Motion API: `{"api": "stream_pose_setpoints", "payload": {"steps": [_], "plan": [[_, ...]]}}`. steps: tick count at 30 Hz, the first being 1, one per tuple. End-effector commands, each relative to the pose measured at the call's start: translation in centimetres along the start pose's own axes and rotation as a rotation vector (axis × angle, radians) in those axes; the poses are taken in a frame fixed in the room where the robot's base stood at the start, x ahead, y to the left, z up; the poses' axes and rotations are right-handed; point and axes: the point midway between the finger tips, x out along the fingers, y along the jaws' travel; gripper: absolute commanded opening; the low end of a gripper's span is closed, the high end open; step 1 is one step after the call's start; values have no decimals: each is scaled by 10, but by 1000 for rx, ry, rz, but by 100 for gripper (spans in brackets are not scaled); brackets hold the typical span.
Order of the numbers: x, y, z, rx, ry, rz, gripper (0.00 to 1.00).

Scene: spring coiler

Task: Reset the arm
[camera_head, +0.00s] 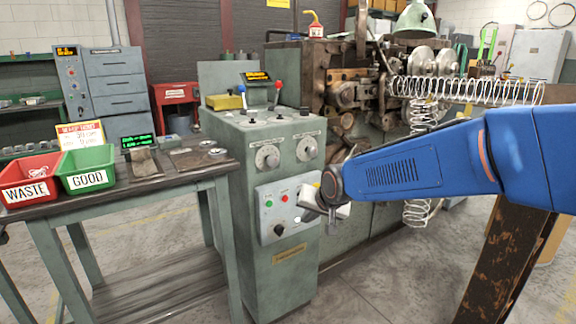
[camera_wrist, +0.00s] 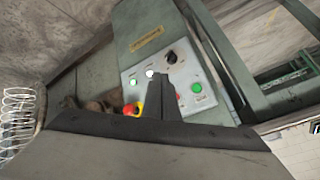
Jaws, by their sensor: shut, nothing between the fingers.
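My blue arm (camera_head: 400,170) reaches in from the right in the head view. Its gripper (camera_head: 312,205) is in front of the green control cabinet (camera_head: 290,270), near the white button panel (camera_head: 285,225). In the wrist view my gripper (camera_wrist: 158,92) is shut and empty, its dark fingers together over the panel (camera_wrist: 140,75). A red button with a yellow part (camera_wrist: 132,108) shows beside the fingers, and a green button (camera_wrist: 196,87) on the other side. I cannot tell whether the fingertips touch the panel.
The spring coiler (camera_head: 350,85) stands behind the cabinet, with a long coil spring (camera_head: 465,90) at right. A bench at left carries a red WASTE bin (camera_head: 28,188) and a green GOOD bin (camera_head: 88,178). A rusty post (camera_head: 505,265) stands at lower right.

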Motion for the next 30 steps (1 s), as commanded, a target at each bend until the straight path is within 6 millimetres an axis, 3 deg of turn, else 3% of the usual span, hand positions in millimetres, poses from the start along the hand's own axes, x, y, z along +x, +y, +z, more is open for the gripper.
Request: {"api": "stream_pose_setpoints", "payload": {"steps": [3,14,24,30], "plan": [[-39,36,8,-22,-9,40,0],[-139,129,66,-92,-71,154,0],[-215,198,150,-148,-151,246,0],[-245,226,199,-174,-197,285,0]]}}
